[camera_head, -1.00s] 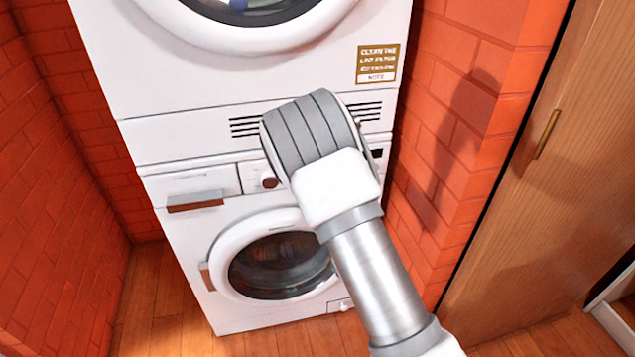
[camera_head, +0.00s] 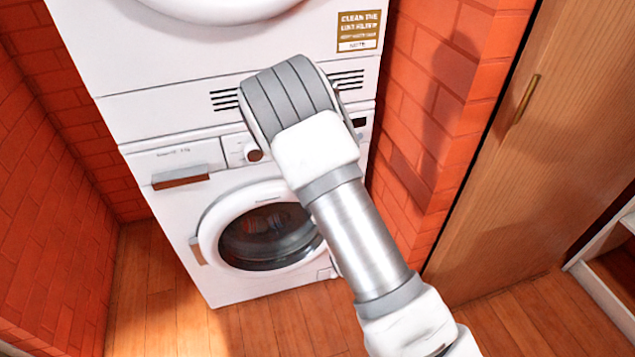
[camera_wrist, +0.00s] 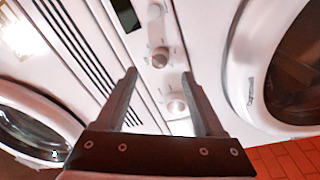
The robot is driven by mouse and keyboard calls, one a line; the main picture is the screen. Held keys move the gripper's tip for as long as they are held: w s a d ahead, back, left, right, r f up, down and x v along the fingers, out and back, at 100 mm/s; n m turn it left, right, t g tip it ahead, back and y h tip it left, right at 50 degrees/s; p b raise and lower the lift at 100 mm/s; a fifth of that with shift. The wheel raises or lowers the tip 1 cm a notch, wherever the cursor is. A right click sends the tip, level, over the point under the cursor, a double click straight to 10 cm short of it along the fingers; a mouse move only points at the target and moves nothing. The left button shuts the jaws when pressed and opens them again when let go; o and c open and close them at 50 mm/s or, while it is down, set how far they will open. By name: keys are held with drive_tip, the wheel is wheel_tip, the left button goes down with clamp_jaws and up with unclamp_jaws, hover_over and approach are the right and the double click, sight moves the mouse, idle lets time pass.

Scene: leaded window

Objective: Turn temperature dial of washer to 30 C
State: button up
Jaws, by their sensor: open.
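The white washer (camera_head: 215,285) is the lower machine of a stack. A round knob (camera_head: 253,152) shows on its panel, left of my arm in the head view. In the wrist view, several dials run along the panel: a lower one (camera_wrist: 177,105) appears between my fingers, a middle one (camera_wrist: 160,58) just beyond the fingertips, and an upper one (camera_wrist: 155,10) farther off. I cannot read which is the temperature dial. My gripper (camera_wrist: 159,75) is open and empty in front of the panel; contact is not visible. In the head view my arm hides the gripper.
The dryer (camera_head: 120,60) sits on top, with vent slots between the machines. The washer's round door (camera_head: 265,235) is shut, and a detergent drawer handle (camera_head: 180,180) sticks out at left. Brick walls (camera_head: 50,200) flank the stack closely. A wooden door (camera_head: 540,170) stands at right.

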drive_tip(key=v, duration=0.5)
drive_tip(key=shift+s+d, duration=0.15)
drive_tip(key=shift+s, duration=0.25)
drive_tip(key=w+d+r+m+g+h, duration=0.2)
drive_tip(key=d+r+m+g+h, duration=0.4)
drive_tip(key=r+m, duration=0.4)
drive_tip(key=s+d+r+m+g, duration=0.2)
drive_tip(key=s+r, duration=0.1)
drive_tip(key=s, duration=0.5)
drive_tip(key=s+d+r+m+g+p, duration=0.1)
drive_tip(key=s+d+r+m+g, duration=0.2)
drive_tip(key=s, duration=0.5)
drive_tip(key=s+d+r+m+g, duration=0.15)
drive_tip(key=s+r, duration=0.25)
drive_tip(key=s, duration=0.4)
wheel_tip(320, 180, up, 21)
drive_tip(key=p, duration=2.1)
drive_tip(key=shift+f, duration=0.15)
